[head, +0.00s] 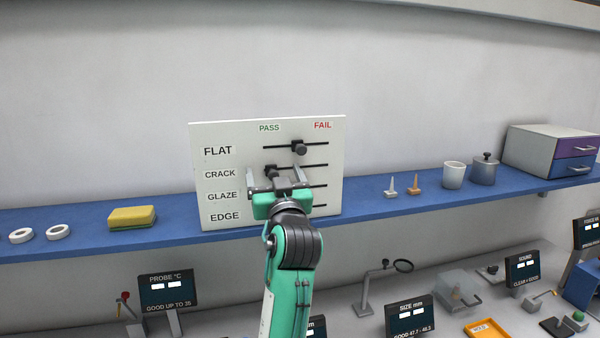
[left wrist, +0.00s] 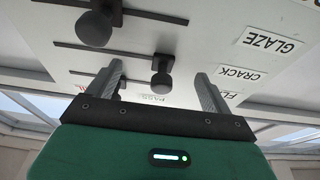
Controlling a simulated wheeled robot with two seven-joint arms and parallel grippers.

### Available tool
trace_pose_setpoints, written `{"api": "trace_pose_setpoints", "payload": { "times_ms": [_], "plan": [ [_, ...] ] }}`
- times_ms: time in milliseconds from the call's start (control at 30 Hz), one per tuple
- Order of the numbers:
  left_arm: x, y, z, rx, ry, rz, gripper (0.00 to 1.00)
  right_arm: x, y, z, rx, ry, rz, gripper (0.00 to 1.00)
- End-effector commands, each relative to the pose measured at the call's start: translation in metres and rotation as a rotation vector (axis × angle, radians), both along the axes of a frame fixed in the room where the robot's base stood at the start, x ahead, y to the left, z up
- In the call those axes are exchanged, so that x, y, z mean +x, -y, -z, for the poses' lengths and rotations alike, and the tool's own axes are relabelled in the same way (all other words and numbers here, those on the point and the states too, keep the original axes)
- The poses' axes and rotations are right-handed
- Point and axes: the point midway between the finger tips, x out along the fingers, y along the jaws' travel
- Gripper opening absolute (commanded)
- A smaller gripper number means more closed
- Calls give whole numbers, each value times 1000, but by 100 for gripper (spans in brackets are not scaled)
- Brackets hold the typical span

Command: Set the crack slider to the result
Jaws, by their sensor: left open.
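The white board (head: 196,160) stands on the blue shelf with rows FLAT, CRACK, GLAZE and EDGE under PASS and FAIL. The dark crack slider knob (head: 271,171) is toward the PASS end of its rail. The flat slider knob (head: 299,148) is near the middle of its rail. My left gripper (head: 275,172) is open in front of the board. In the left wrist view, which is upside down, the crack knob (left wrist: 161,80) appears between the open fingers (left wrist: 160,88), with gaps on both sides. The glaze knob (left wrist: 95,28) also shows there. My gripper hides the lower rows in the head view.
On the blue shelf (head: 380,207) are a yellow sponge (head: 132,217), white rings (head: 57,232), two small cones, a cup (head: 454,174) and a grey canister (head: 484,169). Displays and instruments stand on the bench below. The space in front of the board's right side is free.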

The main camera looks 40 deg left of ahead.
Motion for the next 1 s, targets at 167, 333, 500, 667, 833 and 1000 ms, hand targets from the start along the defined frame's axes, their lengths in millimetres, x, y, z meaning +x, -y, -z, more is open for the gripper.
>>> {"api": "trace_pose_setpoints", "payload": {
  "times_ms": [167, 333, 500, 667, 833, 1000],
  "plan": [
    [-8, 10, 7, -2, 1, 2, 84, 0, -2, 7, 2, 0, 1, 36],
    [-21, 26, 13, -2, 1, 2, 84, 0, -4, 15, 4, 0, 2, 36],
    [-34, 41, 19, -2, 0, 3, 84, 0, -4, 23, 4, 0, 2, 36],
    [-42, 49, 21, -2, 1, 1, 84, 0, -4, 27, 4, 0, 2, 36],
    [-44, 51, 20, 0, 0, 0, 84, 0, -3, 26, 3, -1, 1, 36],
    [-43, 51, 20, 0, 0, 0, 84, 0, 0, 26, 0, 0, 0, 36]
  ]
}}
